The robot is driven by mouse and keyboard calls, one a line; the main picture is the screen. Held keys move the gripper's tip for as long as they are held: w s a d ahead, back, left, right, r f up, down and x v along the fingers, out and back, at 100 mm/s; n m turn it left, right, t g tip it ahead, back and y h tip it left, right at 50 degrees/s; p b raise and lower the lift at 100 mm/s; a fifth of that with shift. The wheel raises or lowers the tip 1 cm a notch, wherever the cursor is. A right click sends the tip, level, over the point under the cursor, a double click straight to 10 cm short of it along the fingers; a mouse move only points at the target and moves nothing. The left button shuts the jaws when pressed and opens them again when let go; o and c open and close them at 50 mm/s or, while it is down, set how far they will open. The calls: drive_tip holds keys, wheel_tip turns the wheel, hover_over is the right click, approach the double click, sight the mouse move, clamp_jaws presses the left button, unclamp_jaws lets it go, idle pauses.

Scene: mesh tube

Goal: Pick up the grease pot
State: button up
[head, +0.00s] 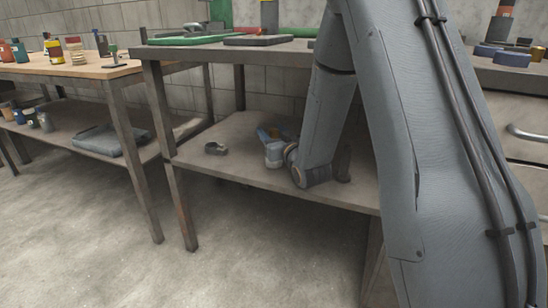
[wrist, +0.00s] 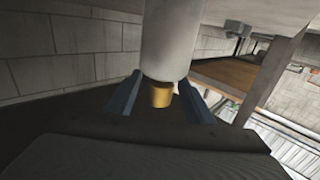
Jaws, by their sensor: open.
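A short amber-brown pot (wrist: 161,95), which looks like the grease pot, stands on the dark surface ahead in the wrist view. My gripper (wrist: 160,107) is open, with one blue finger on each side of the pot in that picture. A pale cylinder in front covers the pot's upper part. I cannot tell how far the pot is from the fingertips, and no contact shows. In the head view my gripper (head: 267,135) is low over the lower shelf of the middle bench, and the pot cannot be made out clearly there.
The lower shelf (head: 225,172) lies under a bench top (head: 190,52), with a leg at its front left corner. A small grey ring-shaped part (head: 215,148) sits left of my gripper. A dark object (head: 343,162) stands to the right. A wooden table (head: 85,66) is at left.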

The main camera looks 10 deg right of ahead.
drive_tip(key=shift+w+a, duration=0.15)
drive_tip(key=shift+w, duration=1)
clamp_jaws()
